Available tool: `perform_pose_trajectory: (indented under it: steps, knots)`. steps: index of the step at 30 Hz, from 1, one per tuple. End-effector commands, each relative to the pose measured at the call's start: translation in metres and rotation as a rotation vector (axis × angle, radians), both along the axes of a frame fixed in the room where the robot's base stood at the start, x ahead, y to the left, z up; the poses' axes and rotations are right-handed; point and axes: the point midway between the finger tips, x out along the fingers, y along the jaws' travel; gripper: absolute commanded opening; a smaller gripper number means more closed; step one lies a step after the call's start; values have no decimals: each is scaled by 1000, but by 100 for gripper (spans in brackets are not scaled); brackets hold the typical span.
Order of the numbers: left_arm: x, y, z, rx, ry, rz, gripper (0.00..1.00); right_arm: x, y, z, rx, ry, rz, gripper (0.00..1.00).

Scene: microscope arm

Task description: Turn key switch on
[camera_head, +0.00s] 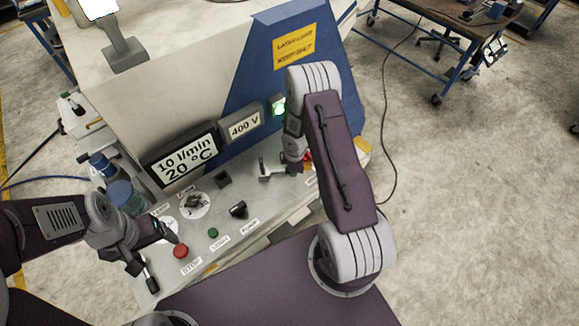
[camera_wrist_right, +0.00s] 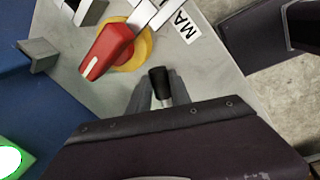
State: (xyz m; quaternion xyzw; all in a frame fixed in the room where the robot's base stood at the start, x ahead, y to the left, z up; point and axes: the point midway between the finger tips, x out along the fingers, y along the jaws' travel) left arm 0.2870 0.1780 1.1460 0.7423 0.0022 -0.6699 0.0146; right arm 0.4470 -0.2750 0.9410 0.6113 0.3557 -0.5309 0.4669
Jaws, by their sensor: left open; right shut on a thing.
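A small black-headed piece with a metal shank (camera_wrist_right: 159,78), which looks like the key, stands between the fingertips of my right gripper (camera_wrist_right: 161,92) in the right wrist view. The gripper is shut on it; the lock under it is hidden. The red handle of a main switch on a yellow ring (camera_wrist_right: 108,50) is just beyond the fingers, apart from them. In the head view my right arm (camera_head: 338,160) covers most of this spot. My left gripper (camera_head: 158,252) is open and empty, over the left end of the control panel (camera_head: 222,258).
The panel carries a red stop button (camera_head: 180,251), a green start button (camera_head: 213,233), a black pump knob (camera_head: 238,210) and a round dial (camera_head: 195,203). Behind rise display boxes (camera_head: 185,158) and a blue housing (camera_head: 255,75).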

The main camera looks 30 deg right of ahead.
Motion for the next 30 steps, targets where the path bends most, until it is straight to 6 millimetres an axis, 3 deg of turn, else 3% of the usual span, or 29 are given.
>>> perform_pose_trajectory:
  steps: [17, 18, 20, 30]
  knots:
    - [0, 0, 3, 0, 0, 0, 76, 3, -3, 2, -1, -10, 15, 0]
    - [0, 0, 3, 0, 0, 0, 76, 4, -3, 2, -1, -10, 15, 33]
    - [0, 0, 3, 0, 0, 0, 76, 3, -3, 2, -1, -9, 14, 46]
    - [0, 0, 7, 0, 0, 0, 76, 0, -3, 7, -1, -4, 12, 46]
